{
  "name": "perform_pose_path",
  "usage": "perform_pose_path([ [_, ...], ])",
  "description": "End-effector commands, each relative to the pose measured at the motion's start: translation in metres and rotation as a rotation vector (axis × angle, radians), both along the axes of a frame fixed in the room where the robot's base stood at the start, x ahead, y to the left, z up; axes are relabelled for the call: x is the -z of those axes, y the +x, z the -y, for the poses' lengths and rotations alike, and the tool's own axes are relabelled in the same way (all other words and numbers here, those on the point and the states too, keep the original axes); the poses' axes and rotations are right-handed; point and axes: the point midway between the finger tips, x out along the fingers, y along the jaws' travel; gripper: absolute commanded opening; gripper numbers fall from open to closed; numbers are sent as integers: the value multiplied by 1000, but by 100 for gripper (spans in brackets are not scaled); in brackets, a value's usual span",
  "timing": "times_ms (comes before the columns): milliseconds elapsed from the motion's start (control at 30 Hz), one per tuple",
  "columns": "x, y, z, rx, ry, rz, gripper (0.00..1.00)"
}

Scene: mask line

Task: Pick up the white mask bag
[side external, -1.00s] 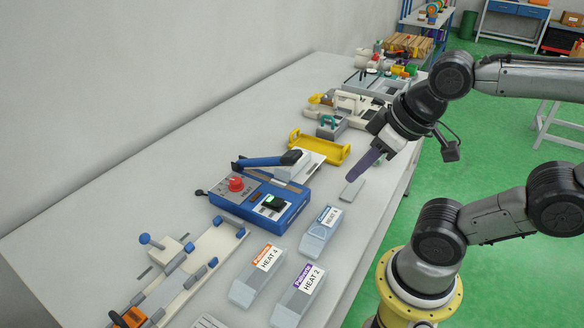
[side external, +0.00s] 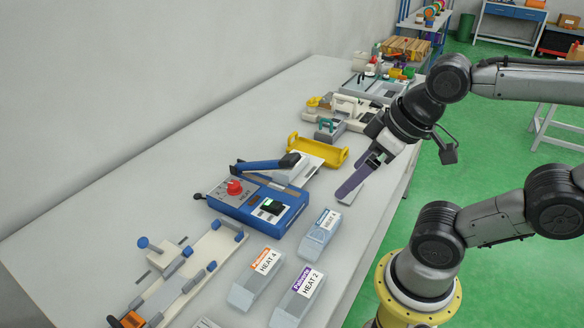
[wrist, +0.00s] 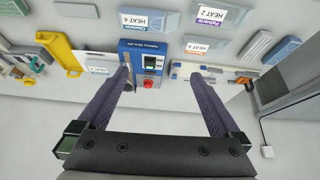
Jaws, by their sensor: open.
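A flat white piece (side external: 316,158), which may be the white mask bag, lies between the blue sealer (side external: 256,212) and the yellow tray (side external: 318,150). In the wrist view the white piece (wrist: 97,59) carries a small label and lies left of the sealer (wrist: 140,50). My gripper (side external: 343,190), with long purple fingers, is above the table's near side, apart from the white piece. In the wrist view my gripper (wrist: 160,76) is open, with nothing between its fingers. The sealer's handle partly hides the white piece in the side view.
Several labelled grey cases lie in front of the sealer, including a HEAT 2 case (side external: 298,297). A white rail fixture (side external: 200,262) stands at the left. The table behind the sealer is clear.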

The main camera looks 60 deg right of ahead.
Motion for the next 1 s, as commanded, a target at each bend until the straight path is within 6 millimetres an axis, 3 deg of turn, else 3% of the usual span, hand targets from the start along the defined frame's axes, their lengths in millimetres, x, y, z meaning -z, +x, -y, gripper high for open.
perform_pose_path([
  [133,0,-3,0,-136,-72,-13,100],
  [233,-14,2,0,-312,-167,1,100],
  [467,-55,41,7,-752,-400,-43,100],
  [600,-73,79,21,-1007,-510,-106,100],
  [767,-79,134,48,-1290,-584,-191,100],
  [1000,-48,209,109,-1556,-559,-293,100],
])
